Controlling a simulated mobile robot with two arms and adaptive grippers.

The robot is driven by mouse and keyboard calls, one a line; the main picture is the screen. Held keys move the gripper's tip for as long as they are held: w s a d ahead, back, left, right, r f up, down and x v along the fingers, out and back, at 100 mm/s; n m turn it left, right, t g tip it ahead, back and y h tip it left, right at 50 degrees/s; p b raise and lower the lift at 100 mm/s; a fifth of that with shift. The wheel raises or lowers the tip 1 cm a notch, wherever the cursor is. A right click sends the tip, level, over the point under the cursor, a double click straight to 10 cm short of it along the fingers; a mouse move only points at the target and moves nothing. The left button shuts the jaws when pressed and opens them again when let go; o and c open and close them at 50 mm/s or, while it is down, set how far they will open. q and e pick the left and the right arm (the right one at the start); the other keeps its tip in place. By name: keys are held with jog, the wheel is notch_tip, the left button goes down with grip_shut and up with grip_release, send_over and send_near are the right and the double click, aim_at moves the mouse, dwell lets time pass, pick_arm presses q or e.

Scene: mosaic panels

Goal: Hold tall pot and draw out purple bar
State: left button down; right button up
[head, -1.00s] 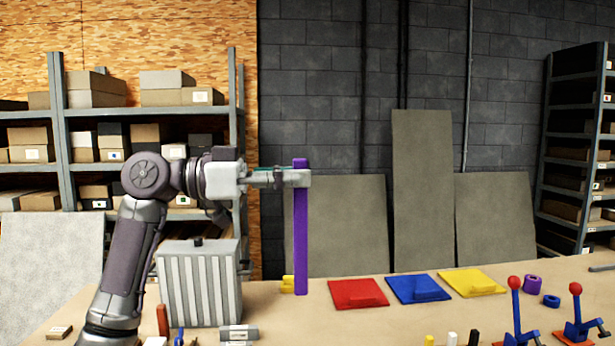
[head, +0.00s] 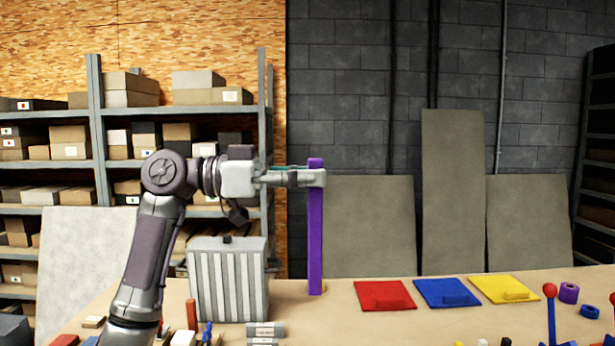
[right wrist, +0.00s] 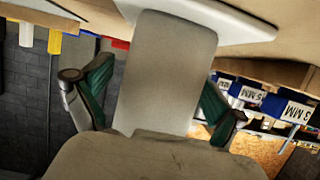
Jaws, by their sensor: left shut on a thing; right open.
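A long purple bar (head: 315,235) stands upright in the head view. My left gripper (head: 314,178) is shut on it close to its top end. The bar's lower end is near the table top; I cannot tell whether it touches. A grey ribbed container (head: 228,282) with a dark knob stands to the left of the bar, apart from it; it may be the tall pot, but I cannot be sure. My right gripper (right wrist: 155,98) shows only in the right wrist view, its green-padded fingers wide apart. A pale surface fills the gap between them, with no clear grip on anything.
Red (head: 384,295), blue (head: 447,292) and yellow (head: 504,289) panels lie on the table (head: 345,325) to the right. A small yellow thing is partly hidden behind the bar's foot.

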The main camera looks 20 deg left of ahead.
jog(key=shift+s, duration=0.1)
jog(key=v, duration=1.1)
jog(key=shift+s+d+r, duration=0.15)
jog(key=shift+s+r, duration=0.05)
jog(key=shift+s, duration=0.1)
jog(key=shift+w+d+p, duration=0.2)
jog(key=shift+d+p, duration=0.1)
jog(key=shift+d, duration=0.3)
jog(key=shift+w+d+p, duration=0.2)
jog(key=shift+d+p, duration=0.05)
jog(key=shift+d, duration=0.4)
jog(key=shift+w+d+p, duration=0.3)
jog(key=shift+w+d, duration=0.05)
jog(key=shift+d, duration=0.7)
jog(key=shift+w+d+p, duration=0.35)
jog(key=shift+d, duration=0.7)
jog(key=shift+w+d+p, duration=0.3)
jog(key=shift+w+d, duration=0.05)
jog(key=shift+d, duration=0.95)
jog(key=shift+d+r, duration=0.1)
jog(key=shift+r, duration=0.05)
